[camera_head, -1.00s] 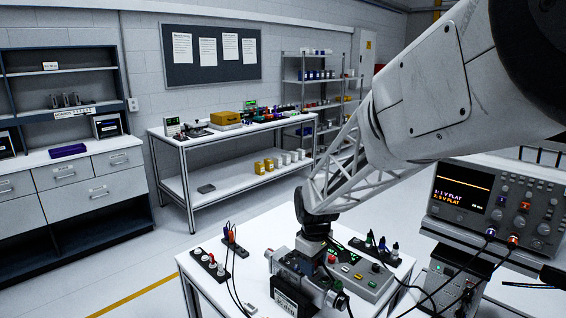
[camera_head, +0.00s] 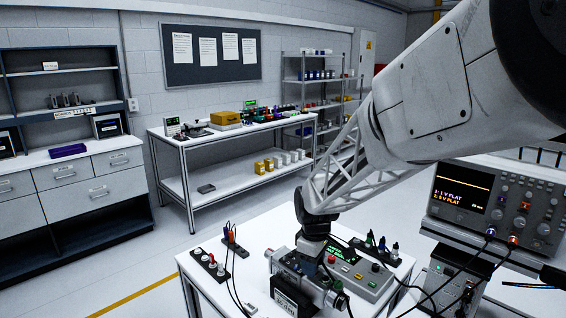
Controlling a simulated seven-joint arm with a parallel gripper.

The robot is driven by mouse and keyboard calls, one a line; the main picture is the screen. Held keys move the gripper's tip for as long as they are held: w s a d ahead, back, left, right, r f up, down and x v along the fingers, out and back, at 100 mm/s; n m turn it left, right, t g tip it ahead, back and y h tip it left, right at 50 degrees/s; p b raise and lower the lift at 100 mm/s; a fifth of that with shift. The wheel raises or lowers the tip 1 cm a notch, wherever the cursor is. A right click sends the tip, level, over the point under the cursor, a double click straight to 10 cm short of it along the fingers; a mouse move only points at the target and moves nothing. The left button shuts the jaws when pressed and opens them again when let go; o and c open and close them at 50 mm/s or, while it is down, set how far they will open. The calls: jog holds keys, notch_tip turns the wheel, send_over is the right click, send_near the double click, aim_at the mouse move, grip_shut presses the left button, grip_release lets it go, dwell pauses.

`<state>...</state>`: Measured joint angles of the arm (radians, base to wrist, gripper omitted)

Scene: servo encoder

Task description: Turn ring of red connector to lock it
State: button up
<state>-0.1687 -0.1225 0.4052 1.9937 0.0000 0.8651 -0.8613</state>
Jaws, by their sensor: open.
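The arm reaches down over the front workbench, and my gripper (camera_head: 314,247) is at the top of a grey and black servo unit (camera_head: 292,283). The fingertips are small and mostly hidden by the wrist and the servo unit, so contact cannot be told. The jaws look empty as far as they show. A connector strip (camera_head: 211,264) with white and red tops lies left of the servo. A red connector and its ring cannot be made out for certain; the gripper may cover them.
A control box (camera_head: 362,279) with a lit display and coloured buttons sits right of the servo. Cable holders stand behind on the left (camera_head: 232,240) and right (camera_head: 376,248). Black cables hang over the bench. An oscilloscope (camera_head: 492,208) stands at the right.

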jog(key=c, duration=0.5)
jog(key=m, duration=0.5)
jog(key=shift+m, duration=0.3)
dwell(0.4)
jog(key=o, duration=0.5)
jog(key=shift+r, duration=0.15)
jog(key=shift+r, duration=4.35)
